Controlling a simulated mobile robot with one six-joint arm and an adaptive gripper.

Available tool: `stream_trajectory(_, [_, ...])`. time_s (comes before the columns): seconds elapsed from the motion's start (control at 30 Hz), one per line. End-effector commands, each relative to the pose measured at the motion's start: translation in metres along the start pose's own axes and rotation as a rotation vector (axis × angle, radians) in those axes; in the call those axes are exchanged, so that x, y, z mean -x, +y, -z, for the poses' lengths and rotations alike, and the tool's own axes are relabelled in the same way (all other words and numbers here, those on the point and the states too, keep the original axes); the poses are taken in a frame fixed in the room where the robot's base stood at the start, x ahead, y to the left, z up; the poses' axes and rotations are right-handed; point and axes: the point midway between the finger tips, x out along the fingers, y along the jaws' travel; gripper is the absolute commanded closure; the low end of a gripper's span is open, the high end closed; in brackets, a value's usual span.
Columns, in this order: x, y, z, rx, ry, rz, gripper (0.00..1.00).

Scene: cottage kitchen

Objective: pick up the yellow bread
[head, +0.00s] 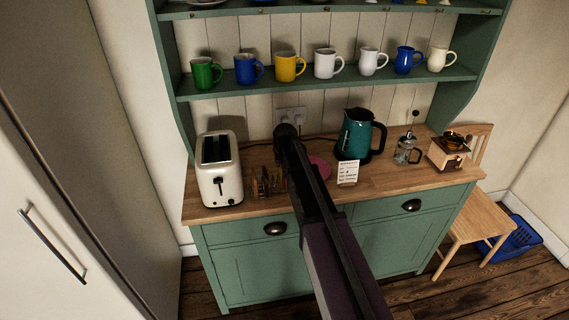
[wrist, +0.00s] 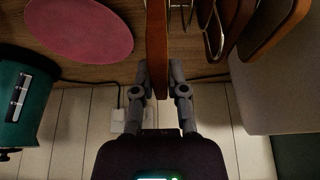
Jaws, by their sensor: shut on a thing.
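In the wrist view my gripper (wrist: 159,82) is shut on a slice of bread (wrist: 156,38), seen edge-on as a thin orange-brown slab between the two fingers. Its face colour cannot be told from this angle. Just to the right of it is a toast rack (wrist: 209,34) with wire loops and darker brown slices (wrist: 263,24). The rack also shows in the head view (head: 266,184), on the worktop beside the toaster. My arm covers the gripper and the held slice in the head view. Whether the slice is clear of the rack and worktop cannot be told.
A white toaster (head: 220,172) stands left of the rack. A pink plate (head: 320,167), a small card (head: 347,173), a teal kettle (head: 355,137), a glass press (head: 404,152) and a grinder (head: 447,152) stand to the right. Mugs line the shelf (head: 330,84) above.

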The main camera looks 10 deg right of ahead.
Motion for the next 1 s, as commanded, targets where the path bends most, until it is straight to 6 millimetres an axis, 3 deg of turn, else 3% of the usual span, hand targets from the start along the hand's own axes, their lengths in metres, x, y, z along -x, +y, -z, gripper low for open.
stream_trajectory(0.1, [0.018,0.0,0.008,0.0,0.0,0.0,0.97])
stream_trajectory(0.5, [0.051,0.0,0.021,0.0,0.0,0.0,0.97])
stream_trajectory(1.0, [0.059,0.0,0.024,0.0,0.0,0.0,0.97])
